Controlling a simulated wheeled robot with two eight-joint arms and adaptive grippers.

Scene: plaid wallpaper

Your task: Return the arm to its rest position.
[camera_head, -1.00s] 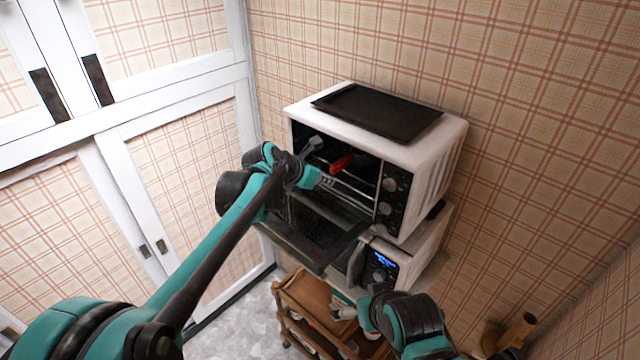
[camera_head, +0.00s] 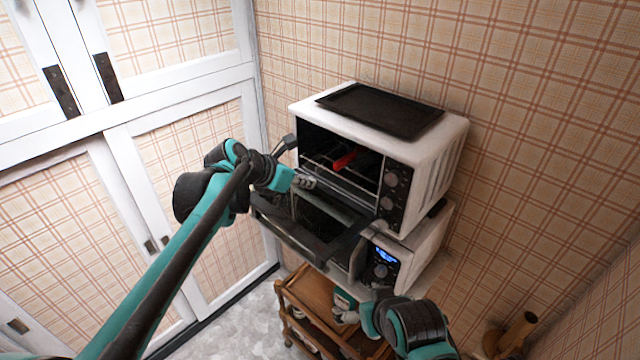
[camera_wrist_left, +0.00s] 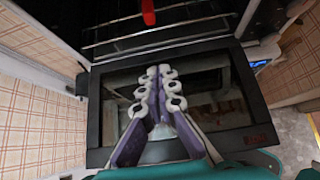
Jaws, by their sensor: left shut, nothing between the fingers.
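My left gripper (camera_head: 304,182) is in front of the toaster oven's open front, above its lowered door. In the left wrist view its two ringed fingers (camera_wrist_left: 159,74) are together with nothing between them, and the dark glass door lies behind them. My left arm reaches in from the lower left of the head view. My right gripper (camera_head: 345,315) is low, in front of the wooden cart. It is small and partly hidden by its own wrist, so its jaws are unclear.
The white toaster oven (camera_head: 452,150) has its door (camera_head: 300,238) down and a red item (camera_head: 345,160) on its rack. A black tray (camera_head: 380,110) lies on top. Below are a microwave (camera_head: 415,262) and a wooden cart (camera_head: 310,295). White cabinets (camera_head: 175,95) stand left.

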